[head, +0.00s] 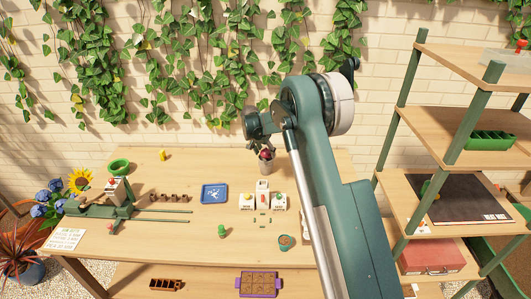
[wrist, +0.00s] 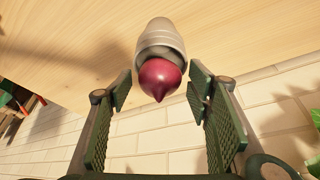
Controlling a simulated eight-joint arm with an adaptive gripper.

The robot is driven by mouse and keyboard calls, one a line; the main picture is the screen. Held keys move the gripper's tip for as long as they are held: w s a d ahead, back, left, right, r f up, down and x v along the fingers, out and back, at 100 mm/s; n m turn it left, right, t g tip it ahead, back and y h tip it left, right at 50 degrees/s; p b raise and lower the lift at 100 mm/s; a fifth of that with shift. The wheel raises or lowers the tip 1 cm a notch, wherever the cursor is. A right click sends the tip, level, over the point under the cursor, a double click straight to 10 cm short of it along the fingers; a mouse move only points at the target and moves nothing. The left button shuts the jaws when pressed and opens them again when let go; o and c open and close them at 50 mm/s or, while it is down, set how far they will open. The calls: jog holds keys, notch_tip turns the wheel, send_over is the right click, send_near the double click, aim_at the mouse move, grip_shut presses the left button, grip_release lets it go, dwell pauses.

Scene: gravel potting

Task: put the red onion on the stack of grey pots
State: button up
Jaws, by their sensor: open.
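The red onion (wrist: 159,79) sits tip-up at the mouth of the stack of grey pots (wrist: 161,39) in the wrist view, with no visible gap between them. In the head view the onion (head: 266,154) shows small and dark red at the top of the stack (head: 263,169), which stands on the table near its back edge. My gripper (wrist: 160,88) is open, with one finger pad on each side of the onion and clear space between pads and onion. In the head view my gripper (head: 262,146) is just above the stack and partly covers the onion.
A blue tray (head: 214,194) lies left of the stack; white boxes (head: 262,201) stand in front of it. A green bowl (head: 119,166) and a sunflower (head: 80,180) are at the left. A wooden shelf (head: 412,180) rises at the right.

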jog(key=v, duration=1.2)
dwell(0.6)
jog(key=shift+r, duration=0.1)
jog(key=s+d+r+n, duration=0.2)
jog(key=s+d+r, duration=0.9)
jog(key=r, duration=0.4)
jog(key=s+d+r+n+t+y, duration=0.1)
jog(key=s+d+r, duration=0.3)
jog(key=s, duration=0.5)
jog(key=s+d+r, duration=0.3)
jog(key=s, duration=0.6)
jog(key=s+d+n+t+y, duration=0.1)
jog(key=s+d, duration=0.2)
jog(key=s, duration=0.6)
jog(key=s+d+n, duration=0.1)
jog(key=s+d, duration=0.2)
jog(key=s, duration=0.6)
jog(key=s+d+f, duration=0.1)
jog(key=s+f, duration=0.2)
jog(key=s, duration=0.5)
jog(key=s+d+f+n+t, duration=0.1)
jog(key=s+f, duration=0.2)
jog(key=s, duration=0.5)
jog(key=shift+d, duration=0.35)
